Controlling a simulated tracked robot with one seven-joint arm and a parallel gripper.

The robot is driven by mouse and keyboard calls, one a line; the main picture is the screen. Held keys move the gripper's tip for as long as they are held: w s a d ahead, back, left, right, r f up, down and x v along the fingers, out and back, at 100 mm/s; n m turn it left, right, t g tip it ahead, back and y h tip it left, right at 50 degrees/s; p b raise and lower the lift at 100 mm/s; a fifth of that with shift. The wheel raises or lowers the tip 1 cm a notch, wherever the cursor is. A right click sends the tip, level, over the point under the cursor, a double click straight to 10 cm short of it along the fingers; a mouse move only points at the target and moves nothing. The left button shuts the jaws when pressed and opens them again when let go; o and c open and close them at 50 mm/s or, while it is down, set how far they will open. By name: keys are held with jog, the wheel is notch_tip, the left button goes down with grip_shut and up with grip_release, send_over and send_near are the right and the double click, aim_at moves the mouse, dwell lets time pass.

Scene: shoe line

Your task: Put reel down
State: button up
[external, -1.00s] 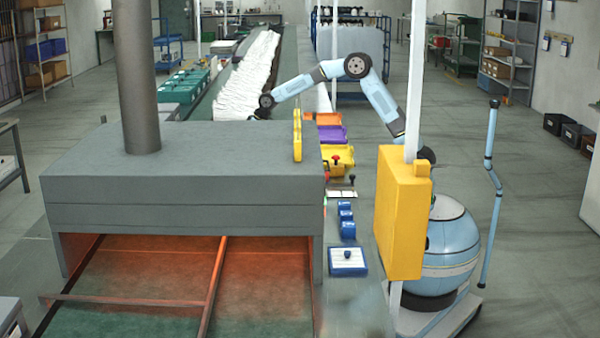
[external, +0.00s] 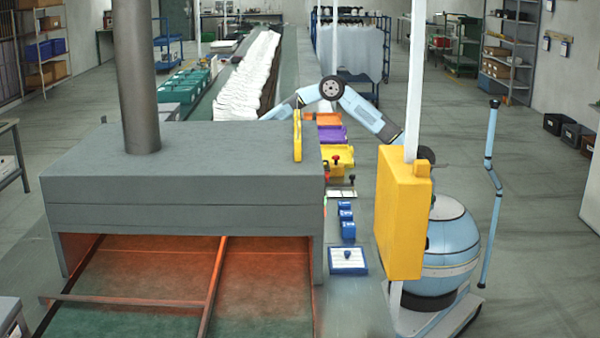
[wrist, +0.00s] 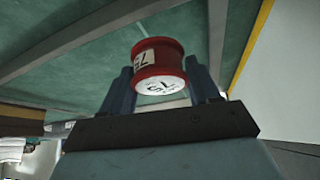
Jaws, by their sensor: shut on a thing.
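A red reel (wrist: 158,64) with white printed labels shows in the wrist view. It sits between the two dark fingers of my gripper (wrist: 160,85), which is shut on it. Green surface with grey bars shows behind the reel; I cannot tell whether the reel touches it. In the external view my arm reaches left over the line, and its end is hidden behind the grey oven-like housing (external: 190,185). The reel is not visible there.
Orange, purple and yellow bins (external: 333,135) line the right side of the belt. Small blue blocks (external: 346,212) and a blue-edged tray (external: 347,261) stand nearer. A yellow box (external: 402,212) is on a white post. White shoes (external: 250,75) cover the far belt.

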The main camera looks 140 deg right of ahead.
jog(key=x, duration=0.5)
jog(key=w+d+r+x, duration=0.1)
jog(key=x, duration=0.2)
jog(key=shift+w+d+f, duration=0.1)
jog(key=shift+d+f, duration=0.15)
jog(key=shift+f, duration=1.5)
jog(key=shift+f, duration=0.1)
jog(key=o, duration=1.2)
jog(key=shift+c, duration=0.2)
jog(key=v, duration=1.2)
